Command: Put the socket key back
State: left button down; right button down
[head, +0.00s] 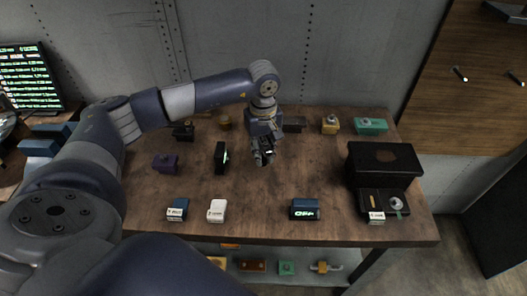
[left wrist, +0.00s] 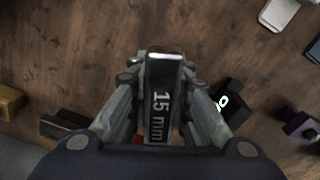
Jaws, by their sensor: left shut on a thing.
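My left gripper (head: 264,157) is above the middle of the wooden table (head: 265,190). In the left wrist view the left gripper (left wrist: 159,82) is shut on a dark bar marked "15 mm" (left wrist: 162,105), which I take to be the socket key. Its bright end lies between the fingertips. In the head view the key is mostly hidden by the fingers. My right gripper is not in view.
A black block with a green display (head: 221,158) and a purple piece (head: 165,162) lie left of the gripper. White (head: 217,210) and blue (head: 305,207) blocks stand near the front edge.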

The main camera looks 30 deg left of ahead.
pick_arm(q)
jog(key=shift+w+a, duration=0.45)
jog(key=shift+w, duration=0.35)
jog(key=shift+f+p, duration=0.35)
jog(key=shift+p, duration=0.15)
notch_tip(320, 180, down, 3)
jog(key=shift+a+r+p, duration=0.1)
jog(key=shift+p, duration=0.4)
jog(key=shift+f, duration=0.25)
jog(key=c, duration=1.5)
grip_release()
jog(key=shift+r, duration=0.1)
